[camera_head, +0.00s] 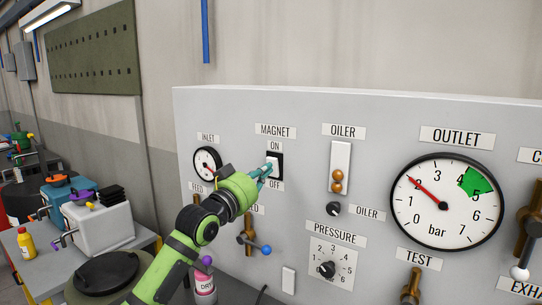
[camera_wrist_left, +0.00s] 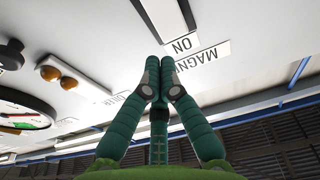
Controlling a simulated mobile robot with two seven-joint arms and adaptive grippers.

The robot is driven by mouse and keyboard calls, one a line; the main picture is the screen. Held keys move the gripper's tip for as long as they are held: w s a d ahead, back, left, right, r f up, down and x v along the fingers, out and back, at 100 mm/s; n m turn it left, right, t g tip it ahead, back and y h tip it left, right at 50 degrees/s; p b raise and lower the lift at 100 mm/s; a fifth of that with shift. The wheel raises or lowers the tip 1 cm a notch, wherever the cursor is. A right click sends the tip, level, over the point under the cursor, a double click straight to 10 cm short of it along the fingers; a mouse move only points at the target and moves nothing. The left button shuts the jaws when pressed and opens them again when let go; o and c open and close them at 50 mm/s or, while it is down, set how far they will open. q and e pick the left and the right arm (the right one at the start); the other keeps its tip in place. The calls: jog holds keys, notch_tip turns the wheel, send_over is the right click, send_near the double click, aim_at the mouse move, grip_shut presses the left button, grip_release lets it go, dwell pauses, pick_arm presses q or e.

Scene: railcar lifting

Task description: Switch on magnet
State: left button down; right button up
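The magnet switch (camera_head: 278,158) is a white rocker in a black frame on the grey control panel (camera_head: 350,105), between an ON label (camera_head: 275,146) and an OFF label (camera_head: 275,186). My left gripper (camera_head: 265,170) is at the switch's lower left, its fingertips overlapping the rocker. I cannot tell whether they touch it, or which way it is tipped. In the left wrist view the gripper's fingers (camera_wrist_left: 160,78) are together with nothing between them, close to the ON and MAGNET labels (camera_wrist_left: 197,58). My right gripper is not in view.
The inlet gauge (camera_head: 207,162) is left of the switch. The oiler sight (camera_head: 339,168) and pressure knob (camera_head: 327,269) are to its right. A brown valve with a blue-tipped lever (camera_head: 250,240) sits below. A cluttered workbench (camera_head: 70,265) stands at the left.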

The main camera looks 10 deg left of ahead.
aim_at(282, 157)
pick_arm(q)
jog(key=p+x, duration=0.1)
jog(key=x, duration=0.1)
jog(key=shift+w+d+r, duration=0.1)
jog(key=shift+w+r, duration=0.05)
jog(key=shift+w, duration=0.2)
jog(key=shift+w+d, duration=0.1)
jog(key=shift+w, duration=0.15)
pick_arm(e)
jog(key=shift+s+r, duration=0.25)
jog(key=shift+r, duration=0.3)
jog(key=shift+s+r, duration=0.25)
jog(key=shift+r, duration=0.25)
